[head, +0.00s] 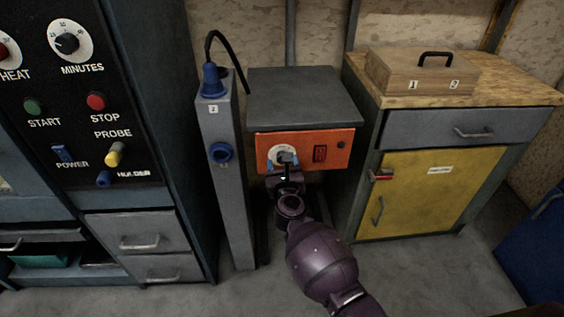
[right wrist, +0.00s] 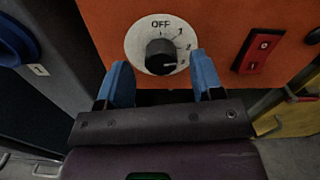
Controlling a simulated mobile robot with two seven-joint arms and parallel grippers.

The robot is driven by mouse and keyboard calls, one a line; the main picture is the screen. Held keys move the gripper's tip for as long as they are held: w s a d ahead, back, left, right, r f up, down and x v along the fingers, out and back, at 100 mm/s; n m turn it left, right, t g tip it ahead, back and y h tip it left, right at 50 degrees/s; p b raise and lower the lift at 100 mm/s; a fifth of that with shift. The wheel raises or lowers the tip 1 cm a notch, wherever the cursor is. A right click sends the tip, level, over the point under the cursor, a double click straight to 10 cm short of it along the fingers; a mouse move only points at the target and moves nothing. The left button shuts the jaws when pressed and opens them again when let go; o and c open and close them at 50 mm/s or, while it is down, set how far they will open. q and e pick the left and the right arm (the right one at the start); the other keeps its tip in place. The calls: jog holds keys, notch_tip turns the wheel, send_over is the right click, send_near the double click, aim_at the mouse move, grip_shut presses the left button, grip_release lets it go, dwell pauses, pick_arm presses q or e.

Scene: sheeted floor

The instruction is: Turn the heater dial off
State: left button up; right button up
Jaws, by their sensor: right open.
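The heater is a grey-topped box with an orange front panel (head: 335,148). Its dial has a white round face (right wrist: 134,45) marked OFF at the top and numbers down the right side. The black knob (right wrist: 160,56) seems turned toward the lower right, near the highest number, away from OFF. My right gripper (right wrist: 161,72) is open, with one blue finger below left of the dial and the other below right. The knob is between the finger lines, not gripped. In the head view my right gripper (head: 283,165) partly covers the dial. My left gripper is not in view.
A red switch (head: 320,154) is right of the dial. A grey post (head: 222,180) with a blue knob (head: 220,152) and cable stands close left. A yellow-doored cabinet (head: 430,190) is right, with a wooden box (head: 420,72) on top. A control panel cabinet (head: 80,90) is far left.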

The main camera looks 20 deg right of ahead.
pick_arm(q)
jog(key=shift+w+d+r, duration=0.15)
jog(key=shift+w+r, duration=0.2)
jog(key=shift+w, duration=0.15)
pick_arm(e)
jog(key=shift+x, duration=0.8)
jog(key=c, duration=0.9)
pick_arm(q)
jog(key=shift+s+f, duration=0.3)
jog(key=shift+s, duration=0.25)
